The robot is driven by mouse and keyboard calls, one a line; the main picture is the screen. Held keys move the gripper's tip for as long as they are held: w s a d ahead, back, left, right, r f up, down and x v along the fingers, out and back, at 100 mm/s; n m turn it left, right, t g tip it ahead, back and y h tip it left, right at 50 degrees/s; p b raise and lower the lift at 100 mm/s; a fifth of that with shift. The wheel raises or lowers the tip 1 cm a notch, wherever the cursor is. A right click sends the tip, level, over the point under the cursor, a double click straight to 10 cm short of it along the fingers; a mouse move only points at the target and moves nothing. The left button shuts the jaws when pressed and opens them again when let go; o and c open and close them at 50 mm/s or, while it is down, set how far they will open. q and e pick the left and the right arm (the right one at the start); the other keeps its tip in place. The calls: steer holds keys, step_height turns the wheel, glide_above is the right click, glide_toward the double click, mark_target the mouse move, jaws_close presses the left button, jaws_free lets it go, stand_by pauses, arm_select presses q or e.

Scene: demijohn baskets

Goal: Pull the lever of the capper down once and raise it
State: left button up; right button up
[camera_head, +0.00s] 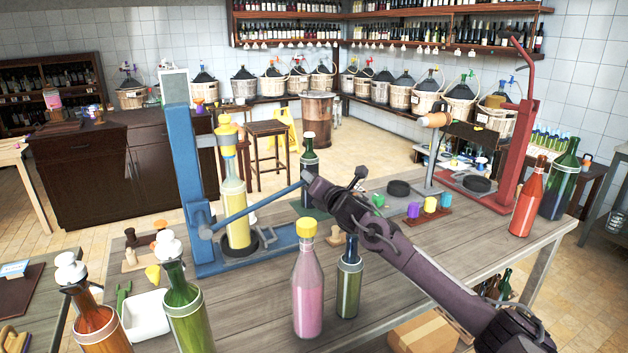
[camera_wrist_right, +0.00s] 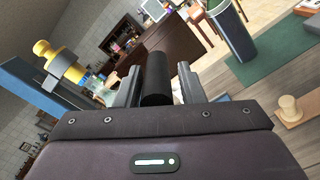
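The blue capper (camera_head: 183,160) stands on the left of the wooden table. Its blue lever (camera_head: 255,210) runs from a pivot at the column's front, rising slightly to the right. My right gripper (camera_head: 312,186) is at the lever's outer end. In the right wrist view the lever's black handle (camera_wrist_right: 157,78) lies between the two fingers, which look closed on it. A bottle with pale yellow liquid (camera_head: 236,205) stands upright on the capper's base under the yellow capping head (camera_head: 227,135). Whether head and bottle touch is unclear. My left gripper is out of view.
A pink bottle (camera_head: 307,290) and a small green bottle (camera_head: 348,280) stand in front of my right arm. A dark green bottle (camera_head: 309,158) stands behind the lever's end. A red capper (camera_head: 520,150) and an orange bottle (camera_head: 528,198) are at the right.

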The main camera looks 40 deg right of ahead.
steer(key=shift+o, duration=1)
steer(key=shift+f, duration=0.1)
steer(key=b+v, duration=0.2)
steer(key=v, duration=0.5)
steer(key=shift+s, duration=0.4)
